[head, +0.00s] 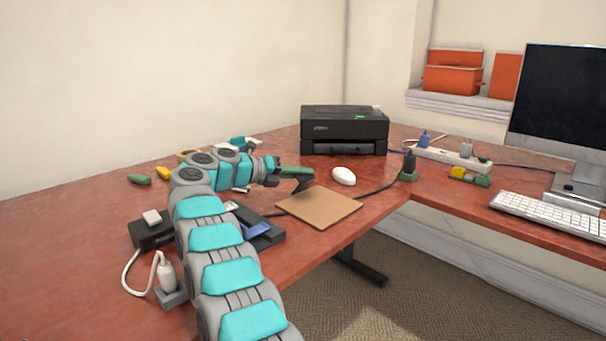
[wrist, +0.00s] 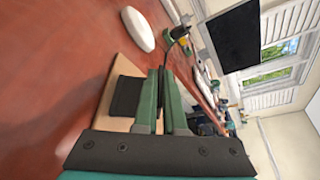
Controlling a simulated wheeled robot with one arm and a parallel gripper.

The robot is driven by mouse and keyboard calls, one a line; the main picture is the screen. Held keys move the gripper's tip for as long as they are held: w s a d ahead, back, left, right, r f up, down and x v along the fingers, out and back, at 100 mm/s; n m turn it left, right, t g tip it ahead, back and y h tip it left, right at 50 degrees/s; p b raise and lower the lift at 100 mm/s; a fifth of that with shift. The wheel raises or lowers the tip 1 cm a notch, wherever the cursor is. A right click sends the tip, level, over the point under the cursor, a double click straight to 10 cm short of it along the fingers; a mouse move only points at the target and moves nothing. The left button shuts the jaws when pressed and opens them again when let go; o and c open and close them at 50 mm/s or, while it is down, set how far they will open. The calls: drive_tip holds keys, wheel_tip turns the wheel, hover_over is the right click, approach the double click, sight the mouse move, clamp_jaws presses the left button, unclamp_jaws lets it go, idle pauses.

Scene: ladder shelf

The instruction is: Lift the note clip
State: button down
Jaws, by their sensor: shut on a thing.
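My gripper (head: 298,176) is over the far left part of a flat tan board (head: 325,210) on the red-brown desk. In the wrist view my gripper's green fingers (wrist: 161,95) are close together, shut on the note clip. A dark block (wrist: 125,97), which seems to be the clip, shows beside the left finger with the tan board behind it. The fingers hide part of the clip. I cannot tell whether it touches the board.
A white mouse (head: 344,176) lies just past the board. A black printer (head: 344,129) stands behind. A black plug with a cable (head: 409,167) is to the right. A dark tray (head: 258,230) lies beside my arm. The desk's front edge is near the board.

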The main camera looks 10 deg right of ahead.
sight(304, 182)
drive_tip(key=c, duration=1)
unclamp_jaws()
drive_tip(key=shift+w+r, duration=0.1)
drive_tip(key=shift+r, duration=1.7)
drive_tip(key=shift+s+b, duration=1.3)
drive_tip(key=shift+s, duration=0.25)
drive_tip(key=s+r+b, duration=0.1)
drive_tip(key=s+b, duration=0.3)
drive_tip(key=s, duration=0.9)
drive_tip(key=shift+d+r, duration=0.2)
